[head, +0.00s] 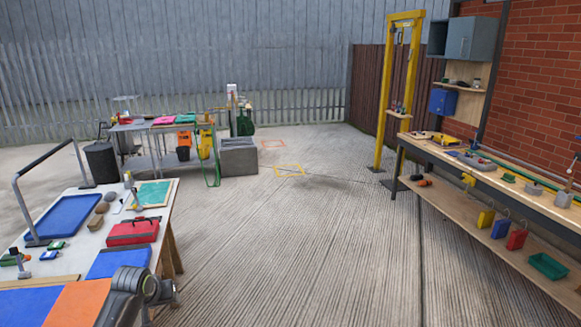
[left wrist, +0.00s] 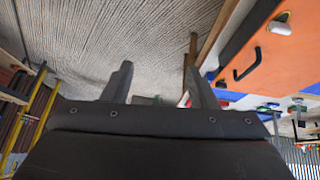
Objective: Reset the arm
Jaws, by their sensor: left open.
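My left gripper (left wrist: 160,84) shows in the left wrist view with its two dark fingers spread apart. Nothing is held between them; ribbed concrete ground shows behind. Part of my dark left arm shows at the bottom of the head view, beside the near table's front right corner. The fingers cannot be made out there. My right arm and gripper are in neither view.
The near table (head: 165,215) at left holds a red toolbox (head: 132,231), a blue tray (head: 62,217) and mats. A workbench (head: 490,176) runs along the right wall. A yellow frame (head: 384,95) stands behind it. The concrete floor (head: 310,240) between is open.

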